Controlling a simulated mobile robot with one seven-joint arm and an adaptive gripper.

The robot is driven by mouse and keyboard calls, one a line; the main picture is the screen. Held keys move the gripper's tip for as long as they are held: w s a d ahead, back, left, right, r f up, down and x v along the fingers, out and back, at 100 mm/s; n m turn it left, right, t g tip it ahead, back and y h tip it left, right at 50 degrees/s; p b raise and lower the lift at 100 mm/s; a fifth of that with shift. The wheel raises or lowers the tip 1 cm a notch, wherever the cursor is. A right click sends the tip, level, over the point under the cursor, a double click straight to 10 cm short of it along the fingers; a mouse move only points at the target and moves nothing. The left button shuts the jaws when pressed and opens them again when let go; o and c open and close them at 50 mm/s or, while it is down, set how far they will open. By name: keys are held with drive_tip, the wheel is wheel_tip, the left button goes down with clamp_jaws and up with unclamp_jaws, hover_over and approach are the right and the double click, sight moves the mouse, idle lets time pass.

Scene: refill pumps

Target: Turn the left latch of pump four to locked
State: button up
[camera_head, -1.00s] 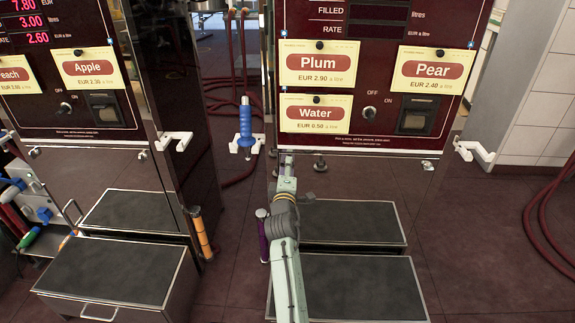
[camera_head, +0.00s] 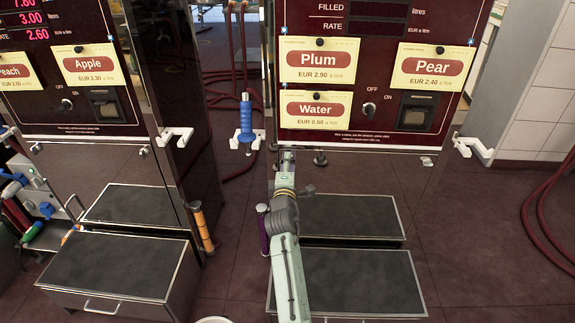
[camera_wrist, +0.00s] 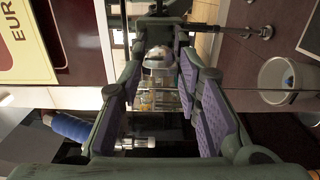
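Pump four's number is not legible in view; the pump with Plum, Pear and Water labels (camera_head: 318,110) stands in front of me. Below its panel a small dark knob-like fitting (camera_head: 320,158) shows, and a light one (camera_head: 427,161) sits farther right. A dark handle-like fitting also shows in the wrist view (camera_wrist: 265,32). My gripper (camera_wrist: 159,48) is open, with purple pads on both fingers. A pale metallic part (camera_wrist: 158,62) shows between the fingers; I cannot tell whether it is a latch. In the head view my arm hides the pump's lower left edge.
A second pump with the Apple label (camera_head: 89,65) stands left. A blue-handled nozzle (camera_head: 246,125) hangs between the pumps. Low dark-topped steps (camera_head: 345,275) stand before the pump. Red hoses (camera_head: 550,210) lie at right. A white bucket (camera_wrist: 288,78) shows in the wrist view.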

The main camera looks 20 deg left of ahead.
drive_tip(key=o, duration=0.3)
drive_tip(key=v, duration=1.2)
idle(0.3)
